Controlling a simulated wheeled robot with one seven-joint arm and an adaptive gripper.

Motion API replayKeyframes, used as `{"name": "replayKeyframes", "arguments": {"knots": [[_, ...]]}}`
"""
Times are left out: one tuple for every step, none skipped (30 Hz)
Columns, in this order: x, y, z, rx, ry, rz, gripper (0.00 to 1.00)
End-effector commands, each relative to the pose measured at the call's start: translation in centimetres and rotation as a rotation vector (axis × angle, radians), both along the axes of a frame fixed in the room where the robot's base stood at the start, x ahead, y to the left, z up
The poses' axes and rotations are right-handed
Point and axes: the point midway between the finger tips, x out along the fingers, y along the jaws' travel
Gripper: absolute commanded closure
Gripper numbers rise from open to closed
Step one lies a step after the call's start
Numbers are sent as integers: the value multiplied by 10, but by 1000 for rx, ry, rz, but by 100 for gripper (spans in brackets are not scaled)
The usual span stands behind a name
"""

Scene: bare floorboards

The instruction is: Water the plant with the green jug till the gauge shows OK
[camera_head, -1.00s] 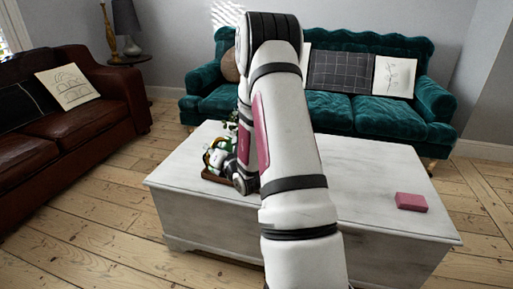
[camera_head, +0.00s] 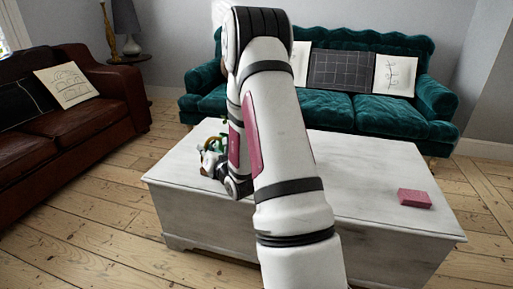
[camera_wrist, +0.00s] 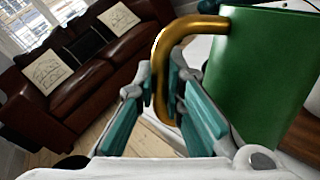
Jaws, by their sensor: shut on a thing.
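The green jug (camera_wrist: 262,75) fills the right of the wrist view, with its curved brass handle (camera_wrist: 185,62) toward my gripper. My gripper (camera_wrist: 163,82) is shut on that handle, its teal-padded fingers on either side. In the head view my gripper (camera_head: 212,165) is over the left part of the white table, with only a small part of the jug showing. I cannot make out the gauge or whether water is flowing.
The white chest-like table (camera_head: 370,200) has a pink block (camera_head: 414,198) at its right end; its top between is mostly clear. A teal sofa (camera_head: 345,105) stands behind, and a brown leather sofa (camera_head: 80,120) is at the left.

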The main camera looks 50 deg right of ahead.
Motion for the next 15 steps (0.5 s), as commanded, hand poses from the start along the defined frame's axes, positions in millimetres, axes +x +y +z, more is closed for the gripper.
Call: {"name": "replayKeyframes", "arguments": {"knots": [[1, 4, -4, -24, -1, 1, 100], [1, 5, -6, -38, 2, 1, 100], [2, 8, -7, -57, 4, 3, 100], [2, 10, -9, -72, 6, 3, 100], [1, 11, -10, -84, 9, 0, 100], [1, 11, -10, -93, 11, -3, 100], [1, 12, -11, -103, 13, -4, 100], [1, 13, -11, -113, 14, -3, 100], [1, 15, -12, -127, 15, -4, 100], [1, 16, -12, -138, 16, -3, 100], [1, 17, -13, -148, 17, -3, 100], [2, 19, -14, -157, 21, -1, 100], [2, 20, -15, -164, 24, 1, 100], [3, 21, -16, -170, 25, 2, 100], [3, 22, -17, -181, 25, 1, 100]]}}
